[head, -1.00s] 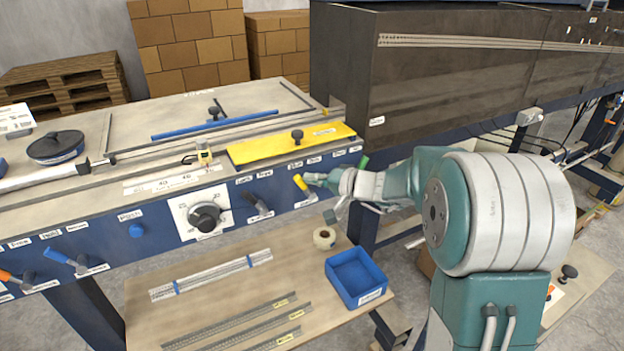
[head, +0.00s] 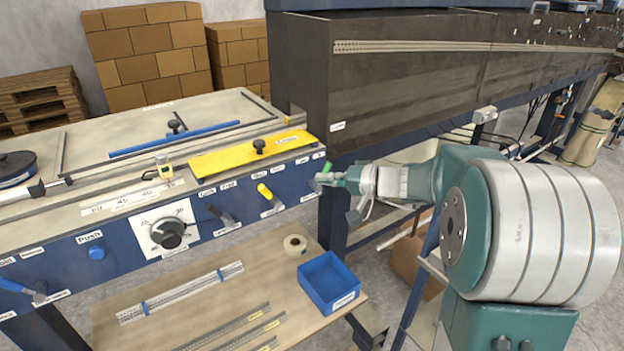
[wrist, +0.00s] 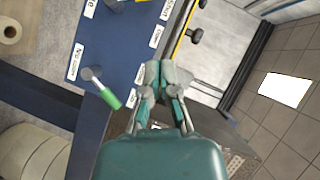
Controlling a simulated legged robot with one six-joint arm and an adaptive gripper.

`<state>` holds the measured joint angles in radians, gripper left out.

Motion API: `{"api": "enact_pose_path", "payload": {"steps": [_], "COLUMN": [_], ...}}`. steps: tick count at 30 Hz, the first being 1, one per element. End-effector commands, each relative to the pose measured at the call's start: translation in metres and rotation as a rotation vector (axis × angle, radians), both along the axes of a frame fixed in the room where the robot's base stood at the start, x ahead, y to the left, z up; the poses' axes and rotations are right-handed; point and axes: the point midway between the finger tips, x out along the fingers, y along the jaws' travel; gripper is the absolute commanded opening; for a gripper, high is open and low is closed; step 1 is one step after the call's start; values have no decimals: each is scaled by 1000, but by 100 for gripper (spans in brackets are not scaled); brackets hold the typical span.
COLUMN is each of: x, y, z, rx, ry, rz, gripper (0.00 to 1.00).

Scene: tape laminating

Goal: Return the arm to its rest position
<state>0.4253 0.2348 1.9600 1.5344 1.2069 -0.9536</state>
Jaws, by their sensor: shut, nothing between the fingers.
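My arm reaches in from the right in the head view. My gripper (head: 326,180) is beside the right end of the blue front panel (head: 215,207), to the right of the yellow-handled lever (head: 266,193). A green-handled lever (head: 327,167) shows right behind the gripper. In the wrist view my gripper (wrist: 160,78) has its fingers together with nothing between them. The green-handled lever (wrist: 104,91) is to their left there, apart from the fingers.
A yellow plate (head: 240,158) lies on the machine top. The dark machine housing (head: 400,95) stands behind my arm. Below are a blue bin (head: 328,282), a tape roll (head: 295,244) and metal strips (head: 180,291) on a wooden shelf. Open floor shows at the right.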

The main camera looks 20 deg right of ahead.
Motion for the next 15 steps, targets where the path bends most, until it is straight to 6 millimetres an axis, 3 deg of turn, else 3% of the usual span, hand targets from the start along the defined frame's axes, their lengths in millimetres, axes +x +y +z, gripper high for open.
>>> {"api": "enact_pose_path", "payload": {"steps": [10, 13, 15], "x": [-3, -19, -41], "y": [3, 20, 38], "z": [1, 4, 5], "rx": [-7, -53, -115], "ry": [5, 41, 86], "rz": [6, 44, 88], "gripper": [0, 0, 0]}}
